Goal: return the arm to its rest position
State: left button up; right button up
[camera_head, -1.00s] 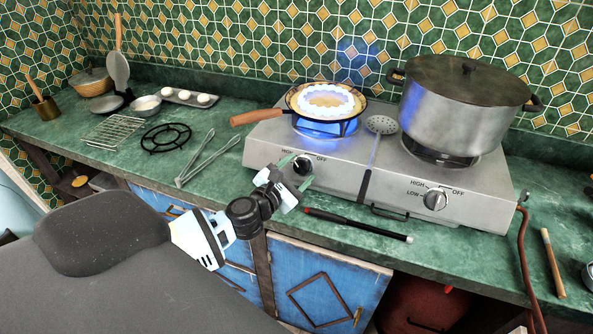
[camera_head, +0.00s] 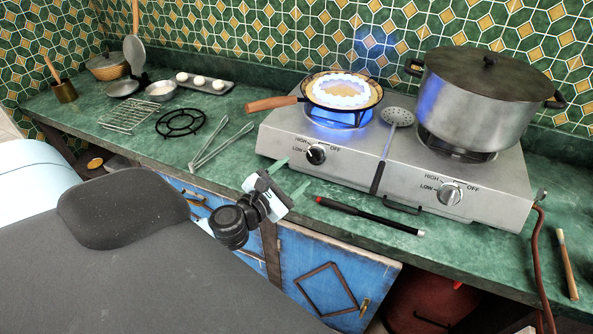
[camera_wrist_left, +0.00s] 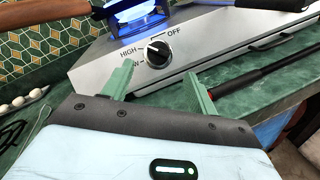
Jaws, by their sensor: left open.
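My left gripper (camera_head: 291,176) is open and empty in front of the hotplate (camera_head: 283,137), near the counter's front edge. Its two green fingers also show in the left wrist view (camera_wrist_left: 160,88), apart, with the left burner's knob (camera_wrist_left: 157,53) beyond them and nothing between them. In the head view that knob (camera_head: 316,154) stands clear of the fingers. A blue flame burns on the left burner under a pan (camera_head: 372,96) with a wooden handle. My right gripper is not in view.
A large lidded pot (camera_head: 470,105) stands on the right burner. A black and red lighter-like stick (camera_head: 372,215) lies along the counter's front. Tongs (camera_head: 222,143), a black trivet (camera_head: 181,122) and a wire rack (camera_head: 129,116) lie to the left. Space before the counter looks clear.

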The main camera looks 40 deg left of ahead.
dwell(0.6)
pick_arm(q)
jog(key=s+d+f+m+g+h+p, duration=0.1)
jog(key=s+d+f+m+g+h, duration=0.1)
jog(key=s+d+f+m, duration=0.65)
jog(key=s+d+f+m+g+h, duration=0.15)
jog(key=s+d+f+m, duration=0.35)
jog(key=m, duration=0.6)
jog(key=s+f+m+g+y, duration=0.1)
jog(key=s+f+m+g, duration=0.1)
jog(key=s+f+m, duration=0.3)
jog(key=s+d+f+m+g+y, duration=0.1)
jog(key=s+f+m+g, duration=0.2)
jog(key=s+m, duration=0.4)
jog(key=s+f, duration=0.1)
jog(key=s, duration=0.3)
jog(key=shift+s+f+p, duration=0.15)
jog(key=shift+f+p, duration=0.15)
jog(key=shift+f, duration=0.05)
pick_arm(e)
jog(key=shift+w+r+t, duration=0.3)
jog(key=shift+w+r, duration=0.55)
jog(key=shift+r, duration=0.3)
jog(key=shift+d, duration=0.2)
